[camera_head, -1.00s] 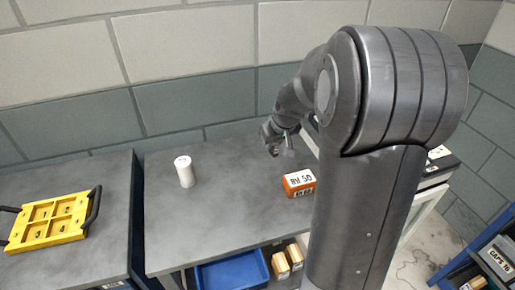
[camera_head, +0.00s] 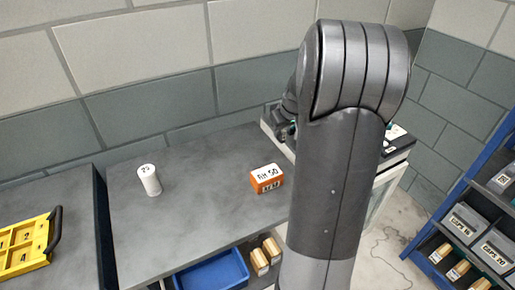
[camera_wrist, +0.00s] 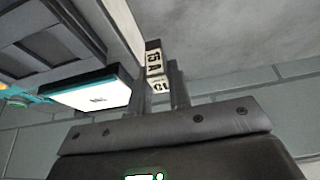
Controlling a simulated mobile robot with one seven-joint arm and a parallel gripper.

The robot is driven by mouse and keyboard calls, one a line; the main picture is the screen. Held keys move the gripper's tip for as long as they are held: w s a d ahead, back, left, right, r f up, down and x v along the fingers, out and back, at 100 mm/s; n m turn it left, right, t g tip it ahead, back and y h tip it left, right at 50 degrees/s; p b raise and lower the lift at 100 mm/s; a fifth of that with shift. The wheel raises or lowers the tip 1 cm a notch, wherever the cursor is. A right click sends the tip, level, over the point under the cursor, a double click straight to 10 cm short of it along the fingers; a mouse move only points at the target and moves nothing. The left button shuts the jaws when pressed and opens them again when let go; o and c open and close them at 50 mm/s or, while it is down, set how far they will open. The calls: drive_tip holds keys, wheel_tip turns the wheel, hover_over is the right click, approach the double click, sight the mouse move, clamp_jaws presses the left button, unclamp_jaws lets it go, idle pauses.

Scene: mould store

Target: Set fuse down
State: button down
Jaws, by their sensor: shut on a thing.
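The fuse (camera_wrist: 154,60) is a small block with pale labels and dark lettering. In the wrist view it sits between the two fingers of my gripper (camera_wrist: 160,85), which is shut on it. In the head view my gripper (camera_head: 284,132) is mostly hidden behind my arm, above the back right of the grey bench (camera_head: 205,210). The fuse cannot be made out there. Whether the fuse touches any surface cannot be told.
A white cylinder (camera_head: 150,181) and an orange labelled box (camera_head: 266,180) stand on the bench. A yellow numbered tray (camera_head: 22,247) lies on the left bench. A blue bin (camera_head: 212,270) is below. A white-topped unit (camera_wrist: 90,90) is near my gripper. Shelves (camera_head: 475,225) stand right.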

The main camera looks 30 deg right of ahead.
drive_tip(key=w+a+f, duration=0.1)
drive_tip(key=w, duration=0.1)
drive_tip(key=w+a+f, duration=0.4)
drive_tip(key=shift+w+a, duration=0.2)
drive_tip(key=shift+a, duration=0.05)
drive_tip(key=shift+f, duration=2)
drive_tip(key=shift+f, duration=0.1)
drive_tip(key=c, duration=1.3)
unclamp_jaws()
drive_tip(key=shift+c, duration=0.2)
